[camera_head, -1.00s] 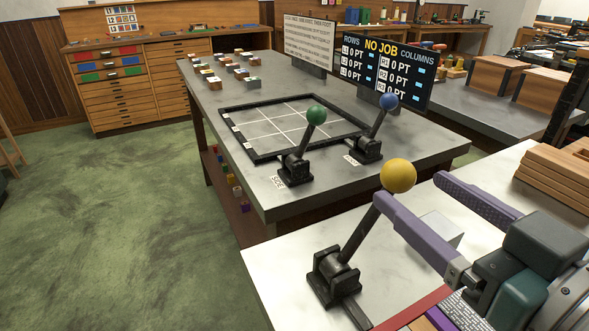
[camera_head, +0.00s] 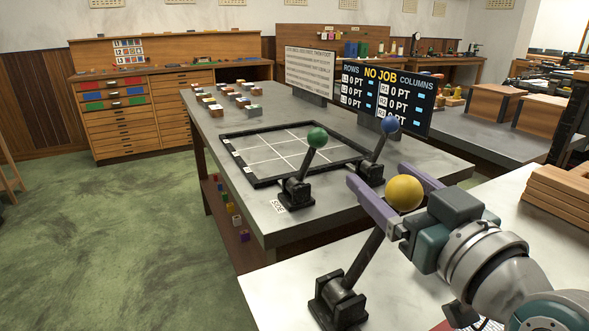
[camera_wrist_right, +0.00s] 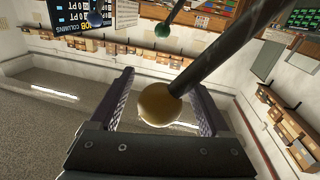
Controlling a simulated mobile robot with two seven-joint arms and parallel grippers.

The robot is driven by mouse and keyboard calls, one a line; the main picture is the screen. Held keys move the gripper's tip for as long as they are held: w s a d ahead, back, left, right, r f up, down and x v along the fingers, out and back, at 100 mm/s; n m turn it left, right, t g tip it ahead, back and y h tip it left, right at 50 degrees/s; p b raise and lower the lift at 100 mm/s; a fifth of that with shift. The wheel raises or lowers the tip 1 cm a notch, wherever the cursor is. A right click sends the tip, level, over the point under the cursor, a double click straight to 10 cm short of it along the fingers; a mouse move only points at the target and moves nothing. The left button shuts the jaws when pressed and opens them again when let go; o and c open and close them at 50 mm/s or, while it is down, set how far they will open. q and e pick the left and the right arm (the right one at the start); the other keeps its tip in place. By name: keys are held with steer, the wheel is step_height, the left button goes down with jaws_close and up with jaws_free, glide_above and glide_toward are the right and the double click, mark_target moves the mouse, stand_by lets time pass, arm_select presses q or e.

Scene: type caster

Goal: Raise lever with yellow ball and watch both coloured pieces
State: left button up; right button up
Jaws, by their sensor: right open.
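The lever with the yellow ball (camera_head: 404,193) rises tilted to the right from a black pivot base (camera_head: 338,298) on the white bench in the head view. My right gripper (camera_head: 376,174) is open, with one purple finger on each side of the ball. In the right wrist view the yellow ball (camera_wrist_right: 159,104) sits between the two open fingers (camera_wrist_right: 160,80), with the dark lever rod running to the upper right. Contact with the ball cannot be told. My left gripper is not in view.
Behind, a grey table holds a black-framed grid (camera_head: 290,148), a green-ball lever (camera_head: 317,137), a blue-ball lever (camera_head: 389,125) and several small blocks (camera_head: 235,97). A scoreboard (camera_head: 385,88) reads "NO JOB". Stacked wooden boards (camera_head: 562,192) lie at the right.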

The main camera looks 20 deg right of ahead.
jaws_close()
stand_by(0.8)
